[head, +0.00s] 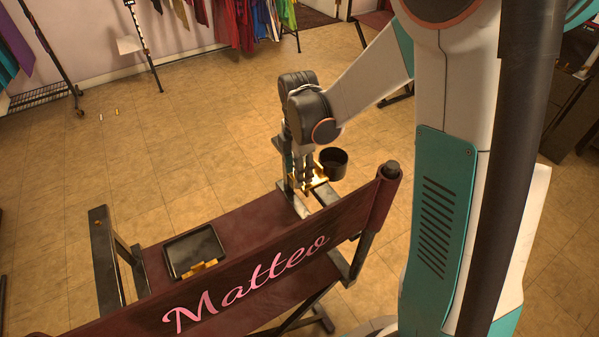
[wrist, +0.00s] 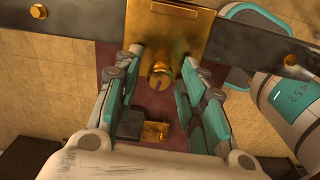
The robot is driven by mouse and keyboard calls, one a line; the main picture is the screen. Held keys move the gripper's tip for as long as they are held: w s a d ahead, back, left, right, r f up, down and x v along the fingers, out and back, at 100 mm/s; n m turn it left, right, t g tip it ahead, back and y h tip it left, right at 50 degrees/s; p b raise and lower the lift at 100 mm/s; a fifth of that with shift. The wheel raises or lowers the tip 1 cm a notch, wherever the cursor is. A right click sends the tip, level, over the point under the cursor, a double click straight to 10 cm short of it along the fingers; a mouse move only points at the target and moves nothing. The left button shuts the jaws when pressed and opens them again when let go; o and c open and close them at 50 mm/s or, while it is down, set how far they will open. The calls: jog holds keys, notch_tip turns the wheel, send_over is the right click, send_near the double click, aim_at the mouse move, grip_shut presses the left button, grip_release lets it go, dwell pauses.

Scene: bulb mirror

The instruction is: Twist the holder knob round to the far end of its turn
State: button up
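The brass holder (wrist: 172,28) is a plate fixed on a dark metal bar at the top of the wrist view. Its brass knob (wrist: 160,75) hangs from the lower edge and has a notch in its round end. My gripper (wrist: 161,66) is open, with one teal-padded finger on each side of the knob. A gap shows between the knob and each finger. In the head view my gripper (head: 306,178) points down at the chair's right arm, where the lit brass holder (head: 318,184) shows partly. The knob is hidden there.
The maroon folding chair has a back (head: 250,285) marked "Matteo". A black tray (head: 194,249) with a brass piece (head: 199,268) lies on the seat. A black cup holder (head: 333,162) is close beside my gripper. Clothes racks stand at the back; the tiled floor between is mostly free.

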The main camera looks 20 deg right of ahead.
jog(key=shift+r+p, duration=2.85)
jog(key=shift+r, duration=1.15)
